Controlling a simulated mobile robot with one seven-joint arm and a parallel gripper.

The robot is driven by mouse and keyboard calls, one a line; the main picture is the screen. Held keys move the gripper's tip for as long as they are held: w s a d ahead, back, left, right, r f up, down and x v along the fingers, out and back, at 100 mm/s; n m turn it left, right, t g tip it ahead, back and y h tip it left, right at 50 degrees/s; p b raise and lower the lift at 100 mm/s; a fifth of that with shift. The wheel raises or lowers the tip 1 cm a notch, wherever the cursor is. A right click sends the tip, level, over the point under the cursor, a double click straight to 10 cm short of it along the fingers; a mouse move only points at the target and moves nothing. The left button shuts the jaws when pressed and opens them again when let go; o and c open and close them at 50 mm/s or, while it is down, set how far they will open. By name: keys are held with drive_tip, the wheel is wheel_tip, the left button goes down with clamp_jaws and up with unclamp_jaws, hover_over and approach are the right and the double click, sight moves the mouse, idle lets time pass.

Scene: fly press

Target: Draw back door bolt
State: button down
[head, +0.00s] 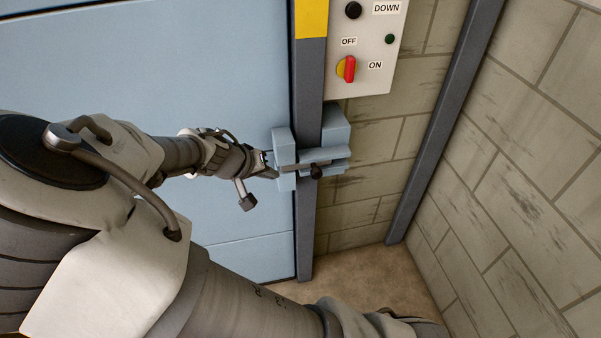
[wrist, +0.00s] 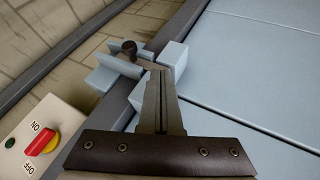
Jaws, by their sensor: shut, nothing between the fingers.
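The door bolt sits at the right edge of the light blue door (head: 230,80). Its pale blue bracket (head: 283,150) is on the door side, and a matching block (head: 336,130) is beyond the dark post. A dark knob (head: 316,171) sticks out from the bolt on the post's right side; it also shows in the wrist view (wrist: 129,47). My gripper (head: 270,165) is shut and empty, its tips close to the door-side bracket (wrist: 172,58) in the wrist view. Whether they touch it, I cannot tell. The fingers (wrist: 161,85) hide part of the bolt.
A control box (head: 365,45) with a red and yellow OFF/ON switch (head: 346,69) hangs above the bolt, right of the dark grey post (head: 307,225). A block wall (head: 540,150) closes the right side. Bare floor (head: 370,275) shows below.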

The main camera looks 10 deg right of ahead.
drive_tip(key=b, duration=0.2)
approach(308, 168)
drive_tip(key=shift+s+d+f, duration=0.1)
drive_tip(key=shift+d+f, duration=0.25)
drive_tip(key=shift+f, duration=0.5)
drive_tip(key=shift+d+f, duration=0.35)
drive_tip(key=shift+f, duration=0.45)
drive_tip(key=shift+s+d+f, duration=0.1)
drive_tip(key=shift+d+f, duration=0.25)
drive_tip(key=shift+f, duration=0.5)
